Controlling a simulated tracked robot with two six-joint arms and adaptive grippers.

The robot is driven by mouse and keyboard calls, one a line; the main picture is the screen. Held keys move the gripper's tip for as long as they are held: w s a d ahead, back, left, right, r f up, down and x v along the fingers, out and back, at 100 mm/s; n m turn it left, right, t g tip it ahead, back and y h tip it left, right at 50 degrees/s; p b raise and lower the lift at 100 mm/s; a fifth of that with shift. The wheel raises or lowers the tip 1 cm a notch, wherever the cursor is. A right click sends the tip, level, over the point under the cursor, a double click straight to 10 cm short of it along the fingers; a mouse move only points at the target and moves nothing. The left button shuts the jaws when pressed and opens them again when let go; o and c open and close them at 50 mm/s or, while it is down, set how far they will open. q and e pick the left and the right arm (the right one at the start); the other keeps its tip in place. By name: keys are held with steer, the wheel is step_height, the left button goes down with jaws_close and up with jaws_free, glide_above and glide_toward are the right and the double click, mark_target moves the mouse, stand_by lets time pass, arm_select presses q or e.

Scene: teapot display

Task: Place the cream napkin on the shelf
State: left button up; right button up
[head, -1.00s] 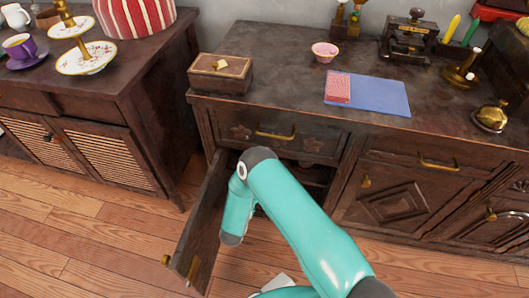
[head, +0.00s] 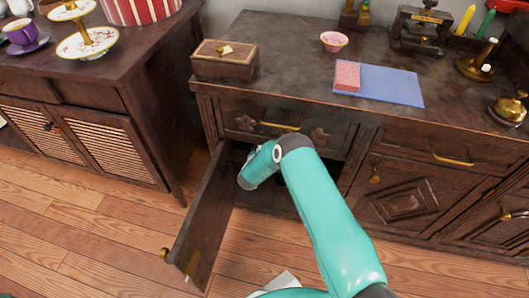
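A teal arm of mine comes in from the lower right and bends in front of the open cabinet compartment in the head view. Its lower links hide part of the opening, and no gripper fingers show. The dark compartment floor, a possible shelf (head: 262,198), shows beside the arm. A small pale, flat piece (head: 283,281) shows at the bottom edge, partly covered by a teal link; I cannot tell whether it is the cream napkin. No other cream napkin is visible. My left gripper is not in view.
The open cabinet door (head: 205,215) juts forward left of the arm. The cabinet top holds a wooden box (head: 224,62), a pink bowl (head: 334,41), a blue mat (head: 390,86) with a pink patterned stack (head: 347,76), and a bell (head: 509,109). Wooden floor (head: 110,225) is clear at left.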

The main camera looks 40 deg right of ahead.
steer(key=shift+f, duration=0.85)
steer(key=shift+r, duration=0.1)
steer(key=shift+b, duration=0.4)
steer(key=o, duration=1.2)
steer(key=shift+o, duration=0.2)
